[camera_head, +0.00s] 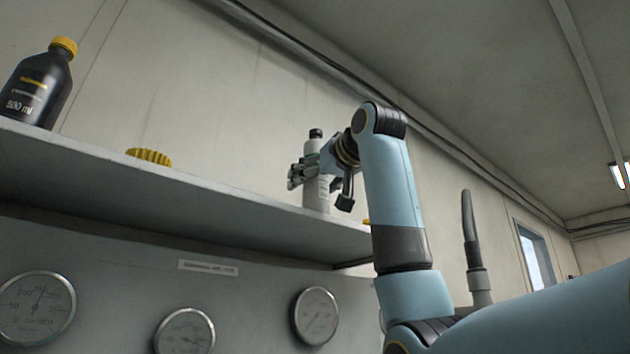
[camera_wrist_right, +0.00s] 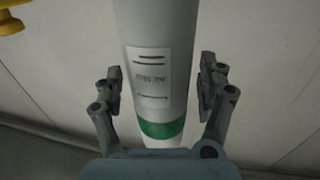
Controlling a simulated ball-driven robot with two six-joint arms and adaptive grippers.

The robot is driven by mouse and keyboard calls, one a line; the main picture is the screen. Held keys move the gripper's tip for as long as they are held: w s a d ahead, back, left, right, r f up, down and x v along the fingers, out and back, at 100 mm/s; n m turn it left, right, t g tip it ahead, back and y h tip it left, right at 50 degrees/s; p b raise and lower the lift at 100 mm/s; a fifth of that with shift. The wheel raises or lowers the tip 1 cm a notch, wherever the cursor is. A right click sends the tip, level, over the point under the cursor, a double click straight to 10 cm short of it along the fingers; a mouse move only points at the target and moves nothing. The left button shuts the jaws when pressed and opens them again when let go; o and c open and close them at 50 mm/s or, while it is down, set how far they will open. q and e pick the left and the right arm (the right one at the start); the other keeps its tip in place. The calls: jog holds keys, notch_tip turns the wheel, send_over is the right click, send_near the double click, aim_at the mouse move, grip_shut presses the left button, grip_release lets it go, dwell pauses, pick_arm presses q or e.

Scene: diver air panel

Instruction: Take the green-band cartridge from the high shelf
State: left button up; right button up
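The green-band cartridge (camera_head: 314,190) is a white cylinder with a black cap, standing upright on the high shelf (camera_head: 200,203). In the right wrist view the cartridge (camera_wrist_right: 158,50) shows a printed label and a green band near the picture's bottom. My right gripper (camera_head: 307,175) is at the cartridge, around its middle. In the right wrist view my right gripper (camera_wrist_right: 160,95) has one finger on each side of the cartridge, with small gaps visible beside it, so it looks open. My left gripper is not in view.
A black 500 ml bottle (camera_head: 38,85) with a yellow cap stands on the shelf at the left. A yellow ribbed cap (camera_head: 149,157) lies near the shelf edge. Several round gauges (camera_head: 315,315) sit on the panel below. The shelf between the yellow cap and the cartridge looks clear.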

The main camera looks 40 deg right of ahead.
grip_shut()
dwell(0.7)
